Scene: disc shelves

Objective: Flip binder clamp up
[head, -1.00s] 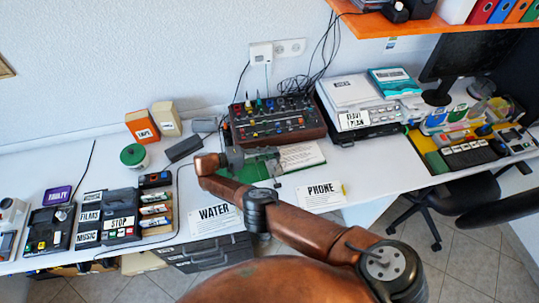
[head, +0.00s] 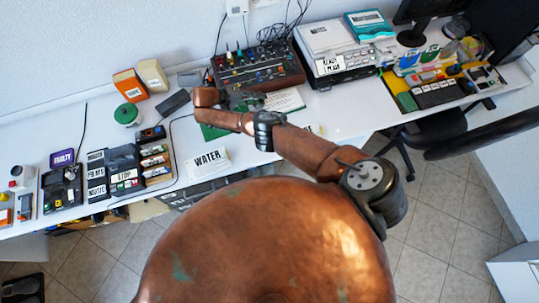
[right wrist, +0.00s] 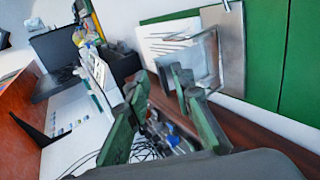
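The green binder (head: 214,131) lies on the white desk in front of the control box, with a white printed sheet (head: 285,100) at its right. In the right wrist view its green cover (right wrist: 282,50) fills the right side. A grey metal piece (right wrist: 232,50), which looks like the clamp, runs along the cover's edge next to a pale frame-like part (right wrist: 205,62). My right gripper (head: 243,99) is over the binder. In the right wrist view my right gripper (right wrist: 160,82) has its fingers apart with nothing held; contact with the clamp cannot be told. My left gripper is out of view.
The control box (head: 258,68) with knobs stands just behind the binder. A WATER card (head: 208,163) lies in front. Small boxes (head: 130,85) and a green-topped round container (head: 127,115) stand left. A printer-like device (head: 345,75) stands right.

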